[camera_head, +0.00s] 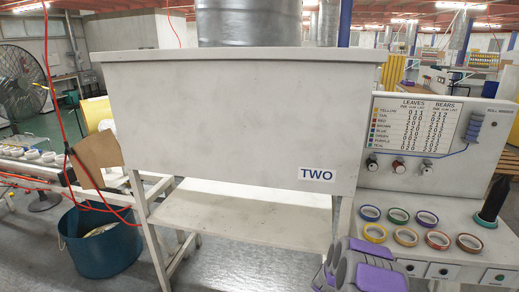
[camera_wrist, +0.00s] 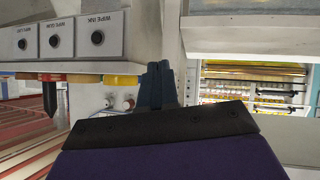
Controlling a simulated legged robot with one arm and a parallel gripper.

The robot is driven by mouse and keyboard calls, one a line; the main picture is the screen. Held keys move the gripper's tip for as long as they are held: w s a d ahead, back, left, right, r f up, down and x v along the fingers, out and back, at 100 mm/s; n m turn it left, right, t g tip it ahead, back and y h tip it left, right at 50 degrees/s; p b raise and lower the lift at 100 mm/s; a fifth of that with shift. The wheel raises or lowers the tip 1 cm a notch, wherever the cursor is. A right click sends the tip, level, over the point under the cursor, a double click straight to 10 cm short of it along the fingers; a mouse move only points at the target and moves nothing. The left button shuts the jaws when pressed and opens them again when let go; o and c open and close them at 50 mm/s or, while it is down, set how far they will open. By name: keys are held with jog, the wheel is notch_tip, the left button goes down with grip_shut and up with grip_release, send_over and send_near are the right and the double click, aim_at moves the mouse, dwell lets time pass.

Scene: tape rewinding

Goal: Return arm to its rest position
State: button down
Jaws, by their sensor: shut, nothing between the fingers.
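My arm's grey and purple folded links (camera_head: 365,268) sit low at the bottom right of the head view, in front of the tape station. The gripper itself cannot be made out there. In the wrist view my gripper (camera_wrist: 160,70) shows as two dark blue fingers close together, with nothing held between them. A purple and black part of my own arm fills the lower middle of that view. The wrist picture appears upside down.
Several coloured tape rolls (camera_head: 405,236) lie on the white bench (camera_head: 455,205) beside a black spindle (camera_head: 493,200). Grey floor shows between.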

jog(key=s+a+r+n+g+y, duration=0.1)
jog(key=s+a+r+y, duration=0.3)
jog(key=a+r, duration=0.45)
jog(key=s+a+r+n+g+y, duration=0.1)
jog(key=s+a+r+g+y, duration=0.15)
jog(key=s+a+r, duration=0.55)
jog(key=s+a+r+n+g, duration=0.1)
jog(key=s+a+r+g, duration=0.15)
jog(key=s, duration=0.65)
jog(key=s+a+r+n+g, duration=0.1)
jog(key=s+a+r, duration=0.25)
jog(key=s, duration=0.55)
jog(key=s+d+r+g, duration=0.2)
jog(key=s+d, duration=0.1)
jog(key=s, duration=0.8)
jog(key=s+d+r+m+g+h, duration=0.1)
jog(key=s+d+r+g, duration=0.1)
jog(key=s, duration=0.9)
jog(key=shift+s+d+g, duration=0.3)
jog(key=shift+s+d, duration=0.1)
jog(key=shift+d, duration=0.15)
jog(key=shift+r, duration=0.1)
jog(key=shift+a, duration=0.25)
jog(key=c, duration=1.8)
grip_release()
jog(key=shift+d, duration=0.1)
